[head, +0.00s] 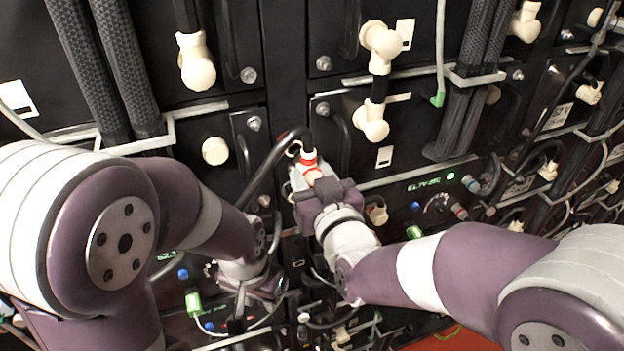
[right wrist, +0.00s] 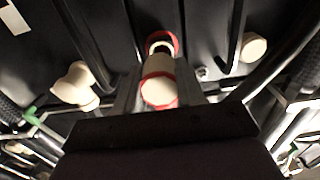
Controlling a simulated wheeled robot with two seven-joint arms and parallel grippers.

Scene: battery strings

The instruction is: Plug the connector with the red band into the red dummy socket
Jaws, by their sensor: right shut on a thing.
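The connector with the red band (head: 309,161) is cream-coloured and shows at the tip of my right gripper (head: 314,183), near the middle of the head view. In the right wrist view the cream connector (right wrist: 158,91) sits between the two fingers, which are shut on it. A red-rimmed ring, seemingly the red dummy socket (right wrist: 163,40), shows just beyond it; it also shows partly hidden in the head view (head: 293,149). I cannot tell whether connector and ring touch. My left gripper (head: 252,297) is low at left of centre, its fingers too unclear to read.
A black cable (head: 268,164) loops beside the connector. Black battery cases carry cream terminals, such as a double elbow (head: 376,85) above right and a round cap (head: 215,151) to the left. Thick ribbed cables (head: 127,75) and grey rails border the space. A lit green display (head: 430,184) is at right.

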